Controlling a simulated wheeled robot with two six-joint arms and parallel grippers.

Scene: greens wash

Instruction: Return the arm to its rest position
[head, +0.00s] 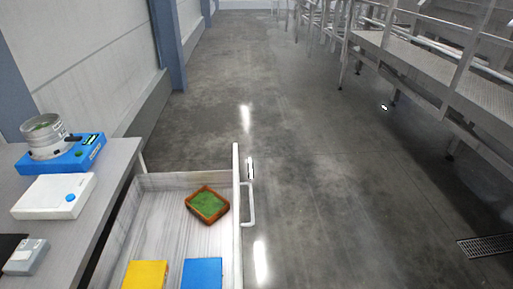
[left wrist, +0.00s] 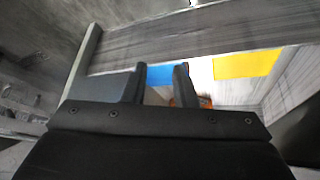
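My left gripper (left wrist: 161,72) shows in the left wrist view. Its two dark fingers stand apart with nothing held between them. Beyond the fingers are a blue block (left wrist: 164,73), a yellow block (left wrist: 247,65) and part of an orange-brown tray (left wrist: 205,100), mostly hidden by the gripper. Neither arm shows in the head view, and my right gripper is in no view.
An open drawer (head: 157,181) juts out with its handle (head: 251,203) over the floor. It holds a wooden tray of green stuff (head: 208,204). A counter (head: 122,153) carries a blue scale (head: 62,156) with a metal pot (head: 45,137) and a white device (head: 55,196). Open floor lies ahead.

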